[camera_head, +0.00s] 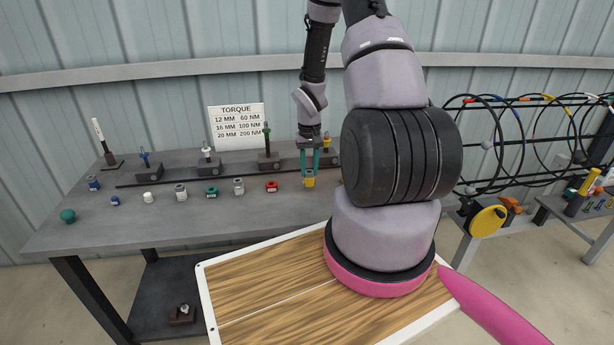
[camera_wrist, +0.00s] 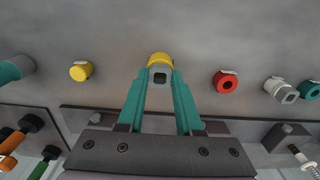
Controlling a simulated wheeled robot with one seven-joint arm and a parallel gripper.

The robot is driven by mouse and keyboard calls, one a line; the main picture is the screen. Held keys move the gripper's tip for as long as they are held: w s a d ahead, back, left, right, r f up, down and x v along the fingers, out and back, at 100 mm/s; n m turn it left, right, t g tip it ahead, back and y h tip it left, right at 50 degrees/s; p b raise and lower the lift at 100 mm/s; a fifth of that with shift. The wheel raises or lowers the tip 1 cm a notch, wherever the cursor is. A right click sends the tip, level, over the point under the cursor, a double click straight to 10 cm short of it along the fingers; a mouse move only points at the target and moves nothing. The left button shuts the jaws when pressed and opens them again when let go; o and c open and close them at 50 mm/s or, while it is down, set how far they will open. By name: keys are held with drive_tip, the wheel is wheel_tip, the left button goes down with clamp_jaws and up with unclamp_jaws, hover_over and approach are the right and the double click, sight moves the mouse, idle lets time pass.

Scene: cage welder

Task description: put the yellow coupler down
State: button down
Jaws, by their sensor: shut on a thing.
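My gripper (camera_head: 309,170) is shut on the yellow coupler (camera_head: 309,180), low over the grey workbench (camera_head: 120,225). The coupler is yellow with a grey part and a dark square hole. In the wrist view the coupler (camera_wrist: 160,60) sits between the tips of the two teal fingers (camera_wrist: 160,82). I cannot tell whether its underside touches the bench. A second yellow round piece (camera_wrist: 81,71) lies apart from the gripper at the left of the wrist view. My arm hides that part of the bench in the head view.
A red coupler (camera_head: 271,186) is the nearest piece left of the gripper. Grey (camera_head: 239,186), teal (camera_head: 211,191) and other couplers continue leftward. A dark rail with tools (camera_head: 268,160) stands behind. The bench front is bare. A wood-topped panel (camera_head: 270,285) is nearer me.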

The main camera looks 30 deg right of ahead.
drive_tip(key=shift+f, duration=1.2)
drive_tip(key=shift+f, duration=0.15)
drive_tip(key=c, duration=0.6)
unclamp_jaws()
